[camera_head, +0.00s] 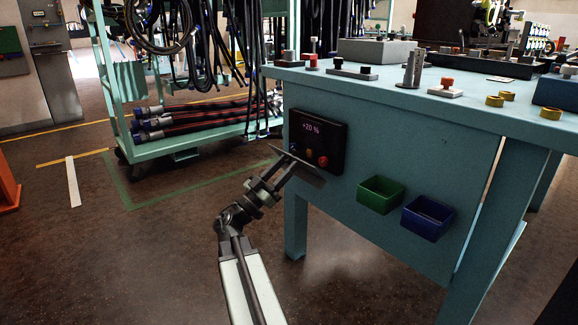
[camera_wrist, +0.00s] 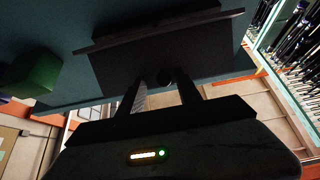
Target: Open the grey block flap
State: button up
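A dark grey flap-like plate (camera_head: 300,168) sticks out at a tilt in front of the bench's teal side panel, just below the dark control box (camera_head: 318,141). I take it for the flap; its hinge is not clear. My gripper (camera_head: 279,172) is at the plate's left part, reaching from below. In the wrist view the plate (camera_wrist: 165,50) fills the upper middle, with a bar along its far edge. My fingers (camera_wrist: 162,95) are apart there, with a small dark round knob (camera_wrist: 165,76) between them. I cannot tell whether they touch the plate.
A green bin (camera_head: 380,196) and a blue bin (camera_head: 427,219) hang on the panel to the right. A grey block (camera_head: 377,51) lies on the benchtop (camera_head: 450,105). A hose rack (camera_head: 190,140) stands behind left.

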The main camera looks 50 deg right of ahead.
jog(key=w+a, duration=0.2)
jog(key=a, duration=0.5)
jog(key=w+a+f+b, duration=0.1)
jog(key=a, duration=0.6)
jog(key=shift+w+f+b, duration=0.25)
jog(key=shift+w+b, duration=0.05)
jog(key=shift+w, duration=0.05)
